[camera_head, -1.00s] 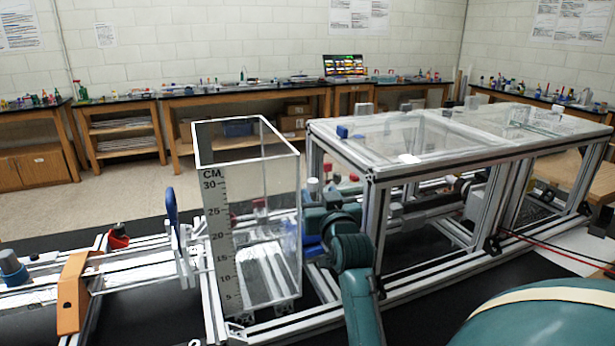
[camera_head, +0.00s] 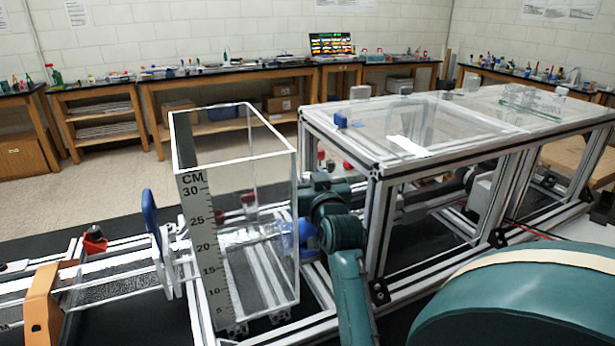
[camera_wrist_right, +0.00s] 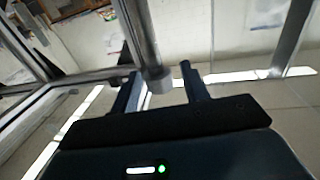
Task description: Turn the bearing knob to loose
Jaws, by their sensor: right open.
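No knob can be clearly identified as the bearing knob. In the right wrist view, a grey metal rod with a rounded cylindrical end (camera_wrist_right: 157,78) reaches between the two dark fingers of my right gripper (camera_wrist_right: 160,76). The fingers are apart, and I cannot tell whether they touch it. In the head view my teal right arm reaches in beside the right wall of the clear tank, between it and the metal extrusion frame (camera_head: 372,230). Its fingers are not clearly visible there. Small red parts (camera_head: 347,165) show behind the frame's near corner. My left gripper is not in view.
The clear tank (camera_head: 186,235) with a centimetre scale stands close left of my right arm. A rail with an orange bracket (camera_head: 42,305), a red knob-like part (camera_head: 95,240) and a blue upright part (camera_head: 150,213) runs left. Clear panels top the frame.

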